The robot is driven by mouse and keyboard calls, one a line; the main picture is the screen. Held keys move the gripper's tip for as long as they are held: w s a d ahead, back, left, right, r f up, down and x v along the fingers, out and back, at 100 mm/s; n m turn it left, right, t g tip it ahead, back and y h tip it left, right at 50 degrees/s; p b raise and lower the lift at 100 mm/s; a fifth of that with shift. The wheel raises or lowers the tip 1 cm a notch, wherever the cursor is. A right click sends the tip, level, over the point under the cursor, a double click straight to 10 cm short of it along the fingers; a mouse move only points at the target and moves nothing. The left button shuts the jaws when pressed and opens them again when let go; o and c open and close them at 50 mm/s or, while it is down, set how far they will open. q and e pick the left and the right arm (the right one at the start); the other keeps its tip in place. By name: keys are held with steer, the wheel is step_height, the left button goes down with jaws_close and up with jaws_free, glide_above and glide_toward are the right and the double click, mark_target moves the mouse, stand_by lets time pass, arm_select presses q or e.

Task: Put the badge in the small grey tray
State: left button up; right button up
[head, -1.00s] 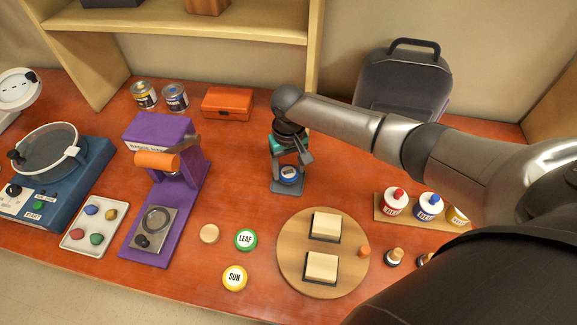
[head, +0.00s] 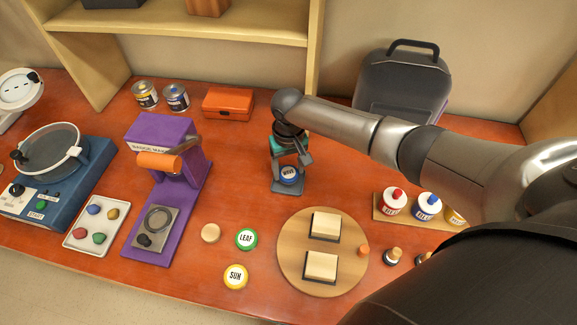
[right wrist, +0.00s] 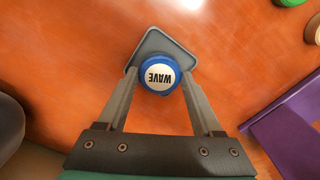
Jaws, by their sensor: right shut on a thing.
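The blue-rimmed badge with a white face marked WAVE (head: 290,173) is between the fingers of my right gripper (head: 289,168). The right wrist view shows the badge (right wrist: 158,73) with one finger against each side, so the gripper is shut on it. The small grey tray (head: 288,188) shows on the table just below the badge; in the right wrist view the tray's far part (right wrist: 160,42) shows past the badge. The badge overlaps the tray in both views, and I cannot tell whether it touches its floor. My left gripper is not in view.
A green LEAF badge (head: 246,239), a yellow SUN badge (head: 235,276) and a wooden disc (head: 210,233) lie in front. A round wooden board (head: 292,273) stands front right, the purple badge maker (head: 187,210) left, an orange box (head: 228,103) behind. Bare table surrounds the tray.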

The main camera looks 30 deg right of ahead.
steer(key=shift+f, duration=0.55)
stand_by(0.4)
steer(key=shift+p, duration=0.55)
stand_by(1.2)
steer(key=o, duration=1.1)
step_height(320, 180, up, 5)
steer(key=p, duration=0.5)
steer(key=shift+f, duration=0.15)
steer(key=shift+r+p, duration=0.6)
steer(key=shift+r, duration=0.5)
steer(key=shift+s, duration=0.1)
